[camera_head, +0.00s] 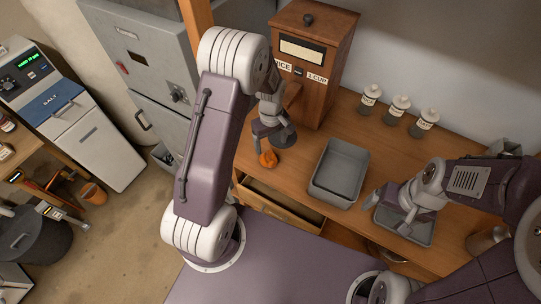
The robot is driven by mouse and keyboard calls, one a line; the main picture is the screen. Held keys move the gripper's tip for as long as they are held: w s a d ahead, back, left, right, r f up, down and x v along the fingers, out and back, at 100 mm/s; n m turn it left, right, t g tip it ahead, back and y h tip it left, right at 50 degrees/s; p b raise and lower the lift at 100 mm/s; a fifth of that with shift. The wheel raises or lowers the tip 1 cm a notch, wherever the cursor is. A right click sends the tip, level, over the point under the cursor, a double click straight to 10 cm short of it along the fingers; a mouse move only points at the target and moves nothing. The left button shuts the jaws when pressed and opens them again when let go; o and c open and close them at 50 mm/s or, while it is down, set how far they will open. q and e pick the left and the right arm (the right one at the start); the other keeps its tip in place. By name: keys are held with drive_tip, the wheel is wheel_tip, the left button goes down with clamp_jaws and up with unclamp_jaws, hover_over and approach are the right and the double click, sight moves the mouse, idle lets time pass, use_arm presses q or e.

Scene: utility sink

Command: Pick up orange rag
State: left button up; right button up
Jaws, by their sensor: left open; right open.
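The orange rag (267,159) lies crumpled on the wooden counter (340,121), in front of the wooden dispenser. My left gripper (272,141) points down just above and behind the rag. It is open, and whether its fingers touch the rag cannot be told. My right gripper (393,211) is over a grey tray at the right, open and with no object seen in it. My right arm covers part of that tray.
A wooden rice dispenser (303,98) stands behind my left gripper. A deep grey bin (339,173) is right of the rag, and a shallow grey tray (421,230) lies further right. Three labelled jars (397,109) stand at the back. An open drawer (278,207) juts out below the rag.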

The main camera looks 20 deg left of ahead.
sight(269, 158)
use_arm(q)
drive_tip(key=f, duration=0.1)
drive_tip(key=a+f+p, duration=0.1)
drive_tip(key=f, duration=0.1)
drive_tip(key=shift+w, duration=0.15)
drive_tip(key=shift+w+a+f, duration=0.1)
drive_tip(key=shift+f, duration=0.3)
drive_tip(key=shift+s+d+f+p, duration=0.2)
drive_tip(key=shift+s+f+p, duration=0.15)
drive_tip(key=shift+f+p, duration=0.15)
drive_tip(key=shift+s+d+f+p, duration=0.2)
drive_tip(key=shift+s+f+p, duration=0.1)
drive_tip(key=shift+f+p, duration=0.15)
wheel_tip(269, 158, down, 3)
drive_tip(key=shift+w+a+r, duration=0.1)
drive_tip(key=shift+r, duration=0.1)
drive_tip(key=shift+w+a+f, duration=0.15)
drive_tip(key=shift+f, duration=0.2)
drive_tip(key=shift+r, duration=0.15)
drive_tip(key=c, duration=1.4)
drive_tip(key=shift+c, duration=0.2)
use_arm(e)
drive_tip(key=r, duration=0.3)
drive_tip(key=shift+w+a+r, duration=0.2)
drive_tip(key=shift+a+r, duration=0.05)
drive_tip(key=shift+a, duration=0.1)
